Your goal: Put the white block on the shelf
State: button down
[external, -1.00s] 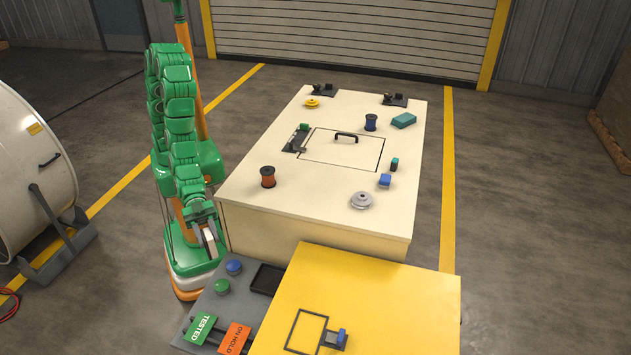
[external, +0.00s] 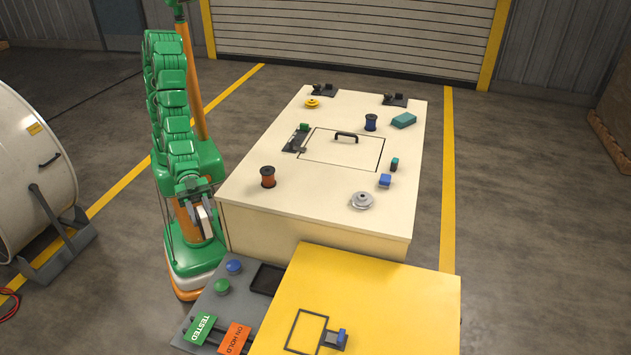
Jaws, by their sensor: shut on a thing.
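The white block (external: 205,220) is in my gripper (external: 201,212), which is shut on it. It hangs in the air beside the left side of the cream table and beyond the grey panel. Its top is partly hidden by the gripper's fingers. I cannot tell which surface is the shelf; none is plainly a shelf in this view.
In front are a grey panel (external: 205,300) with buttons and signs, and a yellow top (external: 400,300).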

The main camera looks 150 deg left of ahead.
notch_tip(320, 180, up, 13)
jog(key=s+a+n+g+y, duration=0.2)
jog(key=s+a+n+y, duration=0.3)
jog(key=a, duration=0.8)
jog(key=s+a+f+n+g+y, duration=0.1)
jog(key=s+a+n+y, duration=0.1)
jog(key=s+a, duration=0.75)
jog(key=s+a+n+g+y, duration=0.2)
jog(key=s+a+n+y, duration=0.15)
jog(key=a, duration=1.25)
jog(key=s+a+n+g+y, duration=0.2)
jog(key=s+a+n+g, duration=0.45)
jog(key=s, duration=0.85)
jog(key=s+a+n+g+y, duration=0.1)
jog(key=s+a+g+y, duration=0.15)
jog(key=s+a, duration=0.95)
send_over(334, 127)
jog(key=shift+f, duration=7.25)
jog(key=shift+f+g, duration=0.3)
jog(key=shift+f, duration=1.15)
